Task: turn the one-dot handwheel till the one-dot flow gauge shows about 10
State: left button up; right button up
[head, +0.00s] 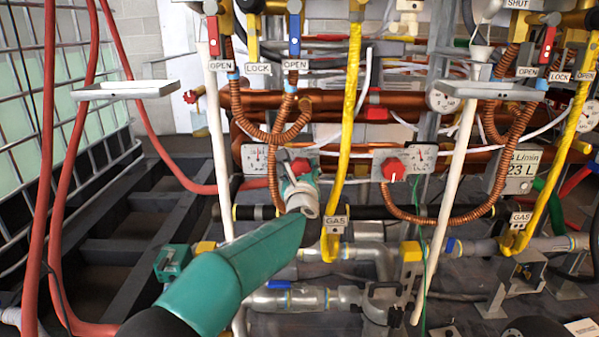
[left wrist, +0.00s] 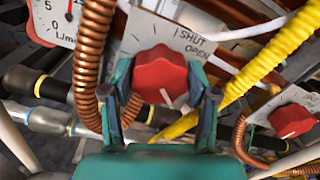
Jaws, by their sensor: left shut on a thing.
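A red handwheel (left wrist: 160,74) sits on a grey plate marked SHUT and OPEN in the left wrist view. It is mostly hidden behind my gripper in the head view, with some red showing (head: 301,166). My left gripper (head: 302,190) has its two fingers on either side of this handwheel and is shut on it (left wrist: 161,95). A white mark on the handwheel points down in the wrist view. A flow gauge (head: 256,158) is left of it; the wrist view shows part of its L/min dial (left wrist: 55,18). Its needle reading and the dots are too small to tell.
A second red handwheel (head: 393,169) with its own gauge (head: 423,156) is to the right. A copper coil (left wrist: 93,50) and a yellow gas hose (head: 349,105) run close to my gripper.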

pick_arm(q)
jog(key=shift+f, duration=0.5)
jog(key=o, duration=0.9)
jog(key=shift+c, duration=0.2)
jog(key=shift+w+r, duration=0.1)
jog(key=shift+r, duration=0.2)
jog(key=s, duration=1.2)
